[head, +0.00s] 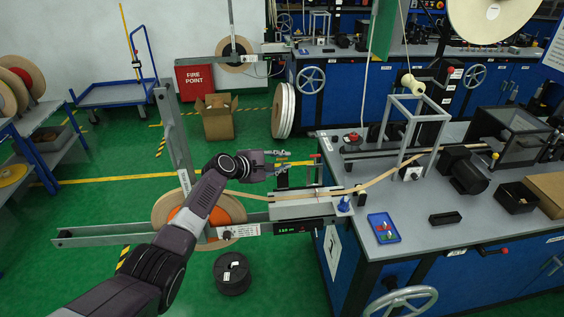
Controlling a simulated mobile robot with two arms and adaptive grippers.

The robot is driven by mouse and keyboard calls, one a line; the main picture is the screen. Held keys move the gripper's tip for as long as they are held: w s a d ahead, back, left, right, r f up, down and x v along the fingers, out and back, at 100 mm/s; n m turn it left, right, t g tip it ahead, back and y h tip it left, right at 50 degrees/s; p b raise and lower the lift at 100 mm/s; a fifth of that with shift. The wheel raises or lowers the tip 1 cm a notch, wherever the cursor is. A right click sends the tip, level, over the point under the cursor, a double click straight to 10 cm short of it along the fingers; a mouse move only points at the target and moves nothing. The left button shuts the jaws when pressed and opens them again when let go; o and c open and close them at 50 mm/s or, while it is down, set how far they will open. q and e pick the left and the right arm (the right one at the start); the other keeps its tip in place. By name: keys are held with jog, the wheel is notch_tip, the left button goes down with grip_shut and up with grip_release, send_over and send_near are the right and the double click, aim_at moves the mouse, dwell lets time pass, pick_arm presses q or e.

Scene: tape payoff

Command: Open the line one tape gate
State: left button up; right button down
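The payoff unit (300,209) is a pale bench-edge unit with a small dark display on its front. A tan tape (375,182) runs from the reel (165,207) with an orange centre across this unit to the bench. Small upright parts with a red top (316,157) stand on the unit; I cannot tell which part is the gate or how it is set. My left gripper (284,160) is above the left part of the unit, near a small yellow piece. It is too small to tell whether it touches anything or how its fingers stand. My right gripper is out of view.
The bench (435,235) at right carries a grey frame (417,125), a blue tray (383,228), a black motor (466,172) and a dark bin (516,197). A black spool (232,273) is on the green floor below the unit. A handwheel (400,301) juts from the bench front.

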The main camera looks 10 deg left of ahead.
pick_arm(q)
jog(key=v, duration=1.2)
jog(key=shift+f, duration=0.1)
jog(key=s+a+f+m+g+y+b, duration=0.1)
jog(key=s+a+f, duration=0.15)
jog(key=f, duration=0.85)
jog(key=s+a+f+m+g+y, duration=0.1)
jog(key=s+f+y, duration=0.15)
jog(key=f, duration=0.85)
jog(key=s+a+f+m+g+y+b, duration=0.1)
jog(key=s+f+m, duration=0.1)
jog(key=s+f, duration=0.7)
jog(key=s+a+f+m+g+y+b, duration=0.1)
jog(key=s+f+m+g, duration=0.15)
jog(key=s+f, duration=0.65)
jog(key=s+f+m+g, duration=0.1)
jog(key=s+f+m, duration=0.3)
jog(key=s+f, duration=0.4)
jog(key=s+d+f+m+g+y+b, duration=0.1)
jog(key=s+f+m, duration=0.3)
jog(key=s, duration=1.5)
jog(key=s+d+f+m+g+b, duration=0.1)
jog(key=s+f+m, duration=0.4)
jog(key=s+f, duration=0.8)
jog(key=shift+s+g, duration=0.75)
jog(key=shift+y, duration=0.25)
